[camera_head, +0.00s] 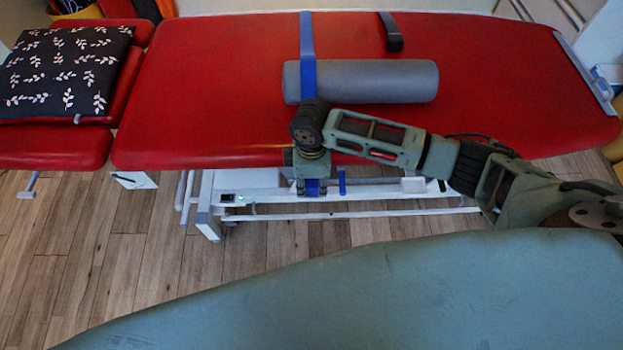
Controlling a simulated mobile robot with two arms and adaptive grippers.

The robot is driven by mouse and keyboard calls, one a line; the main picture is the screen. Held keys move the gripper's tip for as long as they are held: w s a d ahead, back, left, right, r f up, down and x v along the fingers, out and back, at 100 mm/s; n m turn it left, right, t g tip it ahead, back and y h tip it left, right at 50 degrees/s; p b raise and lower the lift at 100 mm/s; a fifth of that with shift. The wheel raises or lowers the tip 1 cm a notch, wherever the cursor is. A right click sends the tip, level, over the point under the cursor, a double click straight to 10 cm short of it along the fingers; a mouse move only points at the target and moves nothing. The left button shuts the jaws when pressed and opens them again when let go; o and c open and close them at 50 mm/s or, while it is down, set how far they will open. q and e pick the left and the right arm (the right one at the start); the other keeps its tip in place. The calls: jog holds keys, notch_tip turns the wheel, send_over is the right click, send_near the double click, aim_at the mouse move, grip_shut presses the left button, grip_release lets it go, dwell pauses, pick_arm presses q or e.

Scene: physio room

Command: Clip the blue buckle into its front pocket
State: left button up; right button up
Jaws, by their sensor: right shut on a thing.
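The red treatment table (210,90) spans the view. A blue strap (307,40) runs from its far edge down to a grey roll (390,80). My right gripper (313,190) points down just in front of the table's near edge. It is shut on the blue buckle (314,186), which shows only as a patch of blue between the fingers. A small blue upright piece (342,181) hangs under the edge, just right of the gripper. I cannot tell whether it is the front pocket. My wrist hides the edge behind it. My left gripper is not in view.
A dark strap (391,32) lies over the table's far edge. A black cushion with white leaves (62,70) rests at the left end. The white table frame (350,214) stands below the gripper. Wooden floor (110,260) is clear at the front left.

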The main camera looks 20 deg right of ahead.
jog(key=o, duration=1.3)
jog(key=shift+r, duration=0.1)
jog(key=shift+w, duration=0.1)
jog(key=shift+r, duration=0.3)
jog(key=r, duration=1.1)
jog(key=shift+s+r, duration=0.15)
jog(key=shift+s, duration=0.05)
jog(key=shift+a, duration=0.1)
